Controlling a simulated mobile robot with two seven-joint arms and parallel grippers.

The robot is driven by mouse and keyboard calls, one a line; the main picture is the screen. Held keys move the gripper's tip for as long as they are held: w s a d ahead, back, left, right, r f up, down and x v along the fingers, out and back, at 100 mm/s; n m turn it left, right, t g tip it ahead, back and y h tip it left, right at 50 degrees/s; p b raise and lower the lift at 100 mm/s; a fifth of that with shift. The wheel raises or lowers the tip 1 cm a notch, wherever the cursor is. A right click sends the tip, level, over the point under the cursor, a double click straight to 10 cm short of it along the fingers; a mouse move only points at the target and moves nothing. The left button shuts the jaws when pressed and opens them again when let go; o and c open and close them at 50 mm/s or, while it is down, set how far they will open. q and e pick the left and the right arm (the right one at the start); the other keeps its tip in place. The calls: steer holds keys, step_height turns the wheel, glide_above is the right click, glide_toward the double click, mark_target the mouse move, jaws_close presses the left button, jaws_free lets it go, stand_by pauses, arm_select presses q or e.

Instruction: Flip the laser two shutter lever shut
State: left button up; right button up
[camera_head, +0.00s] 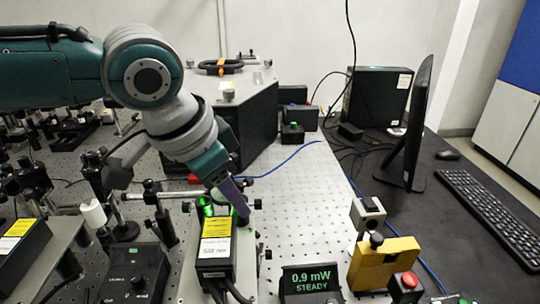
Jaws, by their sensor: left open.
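A black laser box (244,243) with a yellow and white label stands on the optical bench at the lower middle. Green light glows at its far end. My left gripper (238,208) reaches down from the upper left, with its purple finger at the far right corner of this box. The gripper is open; whether it touches anything is not clear. The shutter lever is not distinguishable, as the gripper covers that area. A second labelled laser box (30,250) is at the left edge. The label print is too small to tell which is laser two. My right gripper is out of view.
A power display (311,282) reads 0.9 mW STEADY. Right of it stand a yellow block (385,262) and a red button (408,282). Optics posts crowd the left. The perforated bench (305,195) is mostly clear in the middle. A monitor (420,125) and keyboard (490,215) are at right.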

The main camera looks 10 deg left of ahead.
arm_select(q)
jaws_close()
stand_by(0.3)
steer(key=shift+s+a+h+p, duration=0.15)
steer(key=shift+a+h+p, duration=0.15)
steer(key=shift+h+p, duration=0.1)
steer(key=shift+a+t+h, duration=0.25)
steer(key=shift+t+h, duration=0.15)
steer(key=shift+h, duration=0.4)
jaws_free()
